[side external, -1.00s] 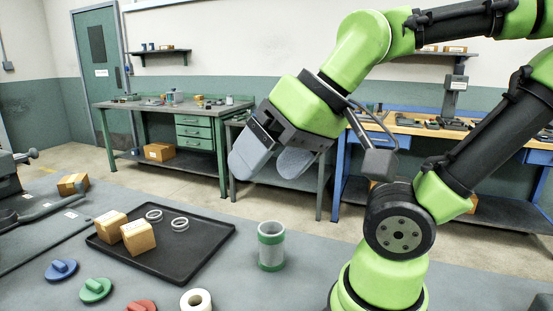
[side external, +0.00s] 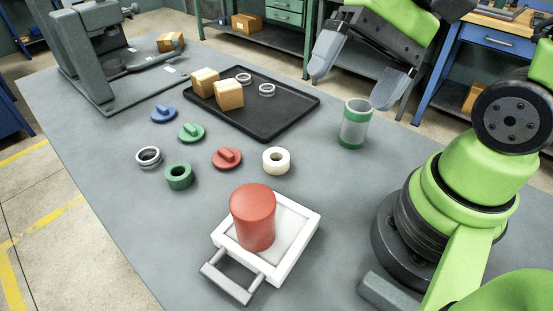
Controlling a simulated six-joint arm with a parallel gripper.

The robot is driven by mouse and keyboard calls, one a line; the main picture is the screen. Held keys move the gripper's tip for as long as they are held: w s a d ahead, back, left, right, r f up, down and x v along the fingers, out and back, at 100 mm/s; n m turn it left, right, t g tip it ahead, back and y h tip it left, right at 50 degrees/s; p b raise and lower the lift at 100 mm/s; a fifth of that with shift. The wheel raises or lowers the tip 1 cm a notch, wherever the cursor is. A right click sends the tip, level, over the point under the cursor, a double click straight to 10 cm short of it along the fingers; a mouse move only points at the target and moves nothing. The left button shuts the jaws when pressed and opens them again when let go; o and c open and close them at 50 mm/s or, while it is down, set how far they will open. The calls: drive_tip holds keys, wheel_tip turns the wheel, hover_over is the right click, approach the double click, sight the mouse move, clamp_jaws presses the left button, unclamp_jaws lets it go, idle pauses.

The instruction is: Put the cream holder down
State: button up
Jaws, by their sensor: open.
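The cream holder (side external: 276,160), a short thick ring with a hole in its top, stands upright on the grey table. It is right of the red lidded knob piece (side external: 227,158) and touches nothing that I can see. My gripper (side external: 352,86) is open and empty, with its two grey fingers spread. It is in the air at the upper right of the picture, well apart from the cream holder and above the level of the green-and-clear cylinder (side external: 355,125).
A black tray (side external: 280,126) holds two boxes and two pale rings. A white frame (side external: 302,238) with a handle bears a red cylinder (side external: 253,217). A green holder (side external: 179,176), a metal ring (side external: 148,157), and blue (side external: 164,114) and green (side external: 191,132) knob pieces lie left.

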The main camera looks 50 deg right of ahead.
drive_tip(key=w+f+m+y, duration=0.4)
drive_tip(key=m+y, duration=0.1)
drive_tip(key=m+t+h, duration=0.4)
drive_tip(key=m+t, duration=0.6)
drive_tip(key=m, duration=0.6)
approach(279, 156)
drive_tip(key=shift+r, duration=0.15)
drive_tip(key=shift+f+m, duration=0.3)
drive_tip(key=shift+m, duration=0.1)
drive_tip(key=shift+x, duration=4.85)
drive_tip(key=shift+r, duration=0.15)
drive_tip(key=c, duration=1.1)
